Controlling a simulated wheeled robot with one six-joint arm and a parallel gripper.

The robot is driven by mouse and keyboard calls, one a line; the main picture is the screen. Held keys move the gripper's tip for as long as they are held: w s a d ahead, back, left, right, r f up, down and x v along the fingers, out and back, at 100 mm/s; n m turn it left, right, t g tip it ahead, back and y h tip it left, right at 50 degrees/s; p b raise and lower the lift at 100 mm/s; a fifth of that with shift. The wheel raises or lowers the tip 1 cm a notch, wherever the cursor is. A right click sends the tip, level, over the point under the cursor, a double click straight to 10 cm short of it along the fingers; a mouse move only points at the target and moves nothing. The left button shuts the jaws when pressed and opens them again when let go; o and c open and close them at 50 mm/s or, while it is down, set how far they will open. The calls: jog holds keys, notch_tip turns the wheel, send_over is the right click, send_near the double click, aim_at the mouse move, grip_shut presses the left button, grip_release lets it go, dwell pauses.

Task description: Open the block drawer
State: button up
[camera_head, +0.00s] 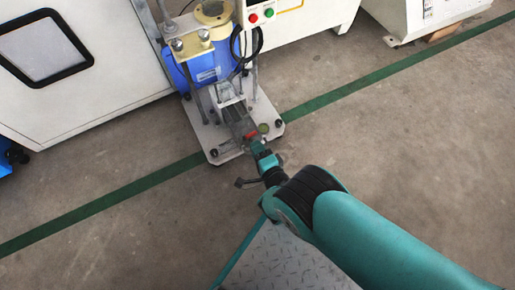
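A blue and white testing machine (208,75) stands at the upper middle on a white base plate (214,142). A grey block-like part (236,116), which looks like the block drawer, sits low at the machine's front; I cannot tell how far it is open. A small red part (250,134) shows at its near end. My teal arm reaches in from the lower right. My gripper (256,146) is at the near end of the grey part, close to the red part. Its fingers are too small to make out, and I cannot tell whether it touches.
A control box (258,13) with red and green buttons is mounted at the machine's upper right. A white cabinet (110,80) with a dark-framed window stands at the left. A green line (105,202) crosses the floor.

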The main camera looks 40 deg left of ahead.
jog(key=p+v, duration=0.7)
jog(key=shift+d+p, duration=0.25)
jog(key=shift+p, duration=0.15)
jog(key=shift+s, duration=0.1)
